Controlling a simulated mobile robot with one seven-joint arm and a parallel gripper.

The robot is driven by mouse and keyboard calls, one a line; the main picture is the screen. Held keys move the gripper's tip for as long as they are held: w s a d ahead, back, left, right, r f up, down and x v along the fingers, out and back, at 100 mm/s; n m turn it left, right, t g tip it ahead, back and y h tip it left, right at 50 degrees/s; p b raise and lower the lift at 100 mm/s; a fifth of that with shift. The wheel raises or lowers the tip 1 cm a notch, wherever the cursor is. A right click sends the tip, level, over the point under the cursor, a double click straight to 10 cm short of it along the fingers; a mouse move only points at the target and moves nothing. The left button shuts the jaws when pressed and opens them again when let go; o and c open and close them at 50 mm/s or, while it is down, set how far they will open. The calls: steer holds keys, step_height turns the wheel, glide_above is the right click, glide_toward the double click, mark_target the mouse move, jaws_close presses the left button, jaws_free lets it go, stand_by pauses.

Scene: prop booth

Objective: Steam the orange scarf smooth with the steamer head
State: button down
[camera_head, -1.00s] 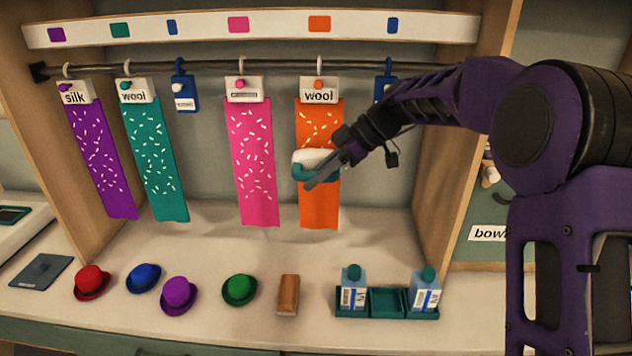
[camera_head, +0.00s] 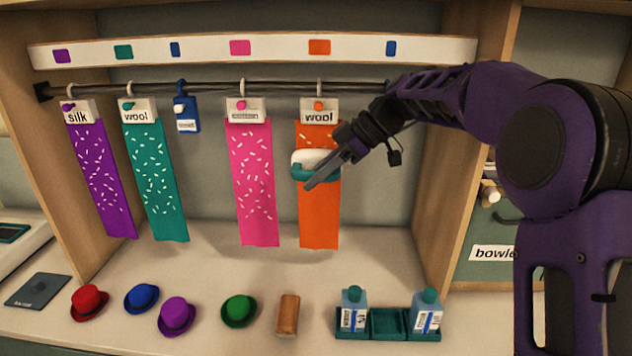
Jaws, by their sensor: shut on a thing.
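The orange scarf (camera_head: 319,222) hangs from the rail at the right of the row, under a card reading "wool". Pale crease marks show on its top part. Its lower part looks plain. My gripper (camera_head: 322,175) is shut on the white and teal steamer head (camera_head: 309,158). The steamer head is in front of the scarf's upper middle and hides that part. I cannot tell whether it touches the cloth.
A pink scarf (camera_head: 252,190), a teal scarf (camera_head: 158,185) and a purple scarf (camera_head: 100,180) hang to the left, all with pale marks. Hats, a brown block (camera_head: 288,314) and a teal tray (camera_head: 390,338) with two bottles stand on the counter below.

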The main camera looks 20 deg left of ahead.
steer(key=shift+r, duration=1.5)
stand_by(0.7)
steer(key=shift+s+d+f+b, duration=0.15)
steer(key=shift+s+b, duration=0.25)
steer(key=shift+b, duration=0.25)
steer(key=s+d+b, duration=0.3)
steer(key=s+b, duration=0.7)
steer(key=s, duration=0.4)
steer(key=shift+r, duration=0.2)
steer(key=shift+w+d, duration=0.1)
steer(key=shift+w, duration=0.05)
